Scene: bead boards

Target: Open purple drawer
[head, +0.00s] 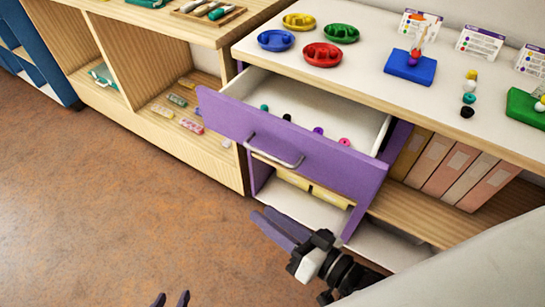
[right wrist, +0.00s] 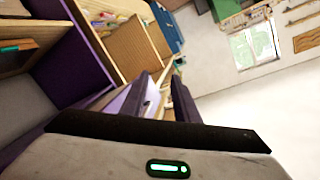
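The purple drawer (head: 330,165) is pulled out of the white-topped cabinet and stands open, with several small coloured beads inside. Its silver bar handle (head: 273,152) is on the purple front, and no gripper is around it. My right gripper (head: 263,213) is below and in front of the handle, apart from it. Its fingers also show in the right wrist view (right wrist: 162,76), parted with nothing held between them. My left gripper (head: 171,297) shows only its two fingertips at the bottom edge of the head view, parted and empty.
Red (head: 322,55), blue (head: 276,40), green and yellow dishes stand on the white top. A blue board (head: 410,66) with a bead peg is to their right. Binders (head: 450,170) fill a shelf right of the drawer. The brown floor (head: 90,210) at left is clear.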

